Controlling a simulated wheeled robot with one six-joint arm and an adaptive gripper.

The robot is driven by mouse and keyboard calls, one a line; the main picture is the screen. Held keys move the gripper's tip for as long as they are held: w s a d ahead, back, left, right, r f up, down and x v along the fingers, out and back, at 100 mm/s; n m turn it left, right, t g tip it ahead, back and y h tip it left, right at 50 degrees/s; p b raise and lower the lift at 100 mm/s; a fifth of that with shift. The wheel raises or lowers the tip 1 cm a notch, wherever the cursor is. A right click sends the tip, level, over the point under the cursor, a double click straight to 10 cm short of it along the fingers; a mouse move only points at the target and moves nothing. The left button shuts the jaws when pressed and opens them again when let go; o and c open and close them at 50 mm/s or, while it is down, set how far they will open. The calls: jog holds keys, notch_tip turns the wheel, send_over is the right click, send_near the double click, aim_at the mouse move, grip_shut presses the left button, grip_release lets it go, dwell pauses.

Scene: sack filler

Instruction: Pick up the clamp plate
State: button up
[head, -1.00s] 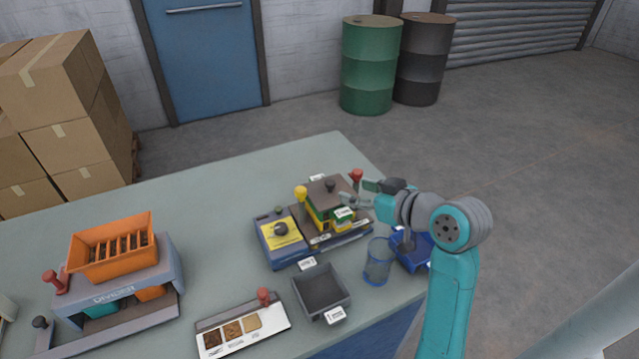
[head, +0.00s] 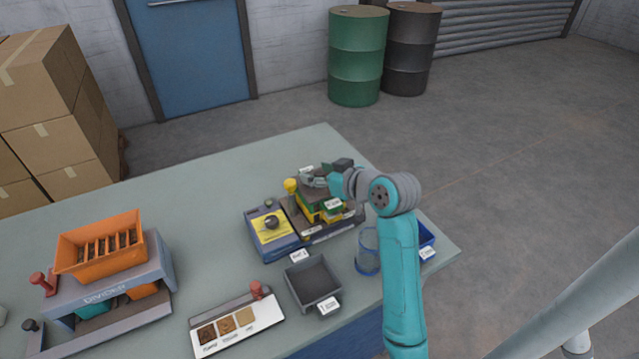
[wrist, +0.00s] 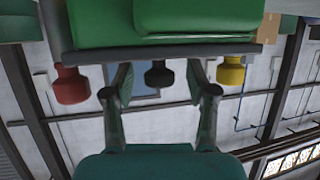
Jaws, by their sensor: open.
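The clamp plate (wrist: 255,47) shows in the wrist view as a thin dark edge, upside down, against a green body (wrist: 200,18). Its black knob (wrist: 158,74) appears between the two fingers of my open gripper (wrist: 159,82). I cannot tell how deep the knob lies between them. In the head view my gripper (head: 314,178) is over the green and yellow press (head: 308,208) and hides most of the plate and its knob. A yellow knob (head: 290,186) stands at the left; a red knob (wrist: 71,85) shows in the wrist view.
A blue unit with a yellow panel (head: 271,229) adjoins the press at the left. A grey tray (head: 312,285), a clear blue cup (head: 367,262) and a blue bin (head: 428,236) are in front. An orange hopper (head: 100,243) stands at the left. The bench's back left is clear.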

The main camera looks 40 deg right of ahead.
grip_shut()
dwell(0.3)
